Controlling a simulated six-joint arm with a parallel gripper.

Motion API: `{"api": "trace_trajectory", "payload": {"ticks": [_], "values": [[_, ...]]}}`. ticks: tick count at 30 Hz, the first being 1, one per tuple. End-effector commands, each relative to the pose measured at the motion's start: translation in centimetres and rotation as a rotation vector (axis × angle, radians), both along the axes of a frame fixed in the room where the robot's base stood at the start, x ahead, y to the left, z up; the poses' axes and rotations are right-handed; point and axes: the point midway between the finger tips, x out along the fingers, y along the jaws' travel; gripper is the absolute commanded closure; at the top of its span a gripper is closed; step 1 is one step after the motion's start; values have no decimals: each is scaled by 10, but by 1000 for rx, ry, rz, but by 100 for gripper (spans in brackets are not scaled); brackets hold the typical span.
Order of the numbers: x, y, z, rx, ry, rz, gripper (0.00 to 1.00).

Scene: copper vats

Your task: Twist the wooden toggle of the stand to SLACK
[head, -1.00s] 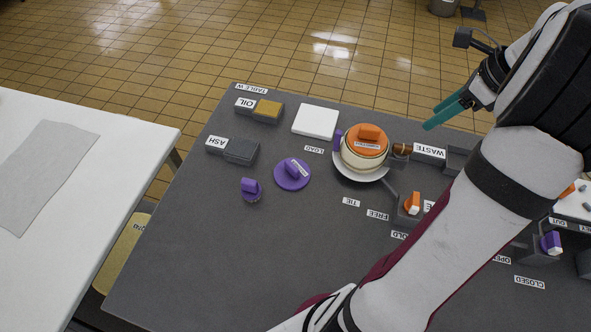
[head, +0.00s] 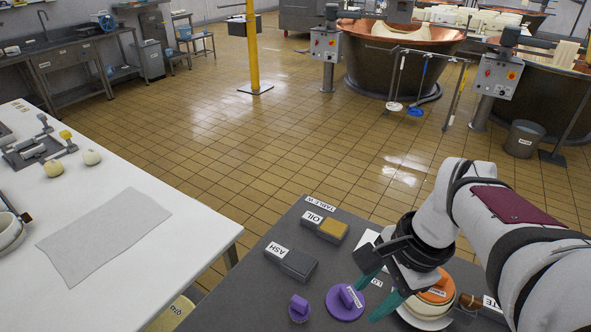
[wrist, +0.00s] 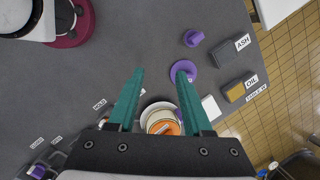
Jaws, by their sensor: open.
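My gripper (head: 365,300) is open and empty above the dark table, near its purple round knob. In the wrist view its two teal fingers (wrist: 159,72) are spread apart. I cannot make out a wooden toggle marked SLACK or its stand in the current views. A brown wooden-looking piece (head: 470,301) shows beside the orange-lidded pot (head: 440,287), partly hidden by my arm; I cannot tell whether it is the toggle. The pot also shows between the finger bases in the wrist view (wrist: 160,126).
The dark table (head: 275,285) carries a purple round knob (head: 345,303), a small purple knob (head: 299,307), and ASH (head: 297,265) and OIL (head: 331,230) blocks. A white table (head: 170,235) with a grey cloth (head: 105,235) stands left. Tiled floor lies beyond.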

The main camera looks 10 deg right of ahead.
Motion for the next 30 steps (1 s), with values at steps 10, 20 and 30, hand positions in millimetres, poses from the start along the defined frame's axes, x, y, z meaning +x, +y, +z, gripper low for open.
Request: {"api": "trace_trajectory", "payload": {"ticks": [10, 20, 30], "values": [[-20, 36, -5, -28, -11, 222, 50], [-9, 21, 0, -20, -2, 174, 50], [13, -274, -5, 172, 82, -601, 50]]}}
